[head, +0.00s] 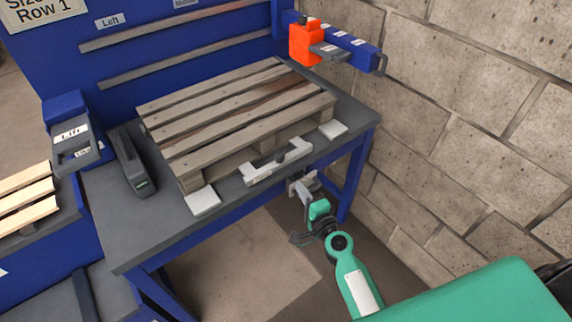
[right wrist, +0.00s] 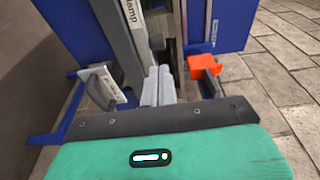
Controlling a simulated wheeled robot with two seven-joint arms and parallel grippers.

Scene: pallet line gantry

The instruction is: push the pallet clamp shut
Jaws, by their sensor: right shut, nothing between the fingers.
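The wooden pallet (head: 240,108) lies flat on the grey workbench (head: 150,225). A light grey clamp bracket (head: 262,172) with a dark knob sits at the bench's front edge, close to the pallet's near side; I cannot tell how far closed it is. My right gripper (head: 299,187) is shut and empty, in front of the bench edge, just below and right of the bracket. In the right wrist view its fingers (right wrist: 159,84) point toward a grey edge with a partly hidden label ending in "amp" (right wrist: 131,15). Contact is unclear. My left gripper is out of view.
An orange block (head: 306,44) sits on a blue rail at the back right. A box labelled "Lift" (head: 72,139) and a dark device (head: 131,162) stand left. A block wall (head: 480,90) bounds the right side. Floor below the bench front is clear.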

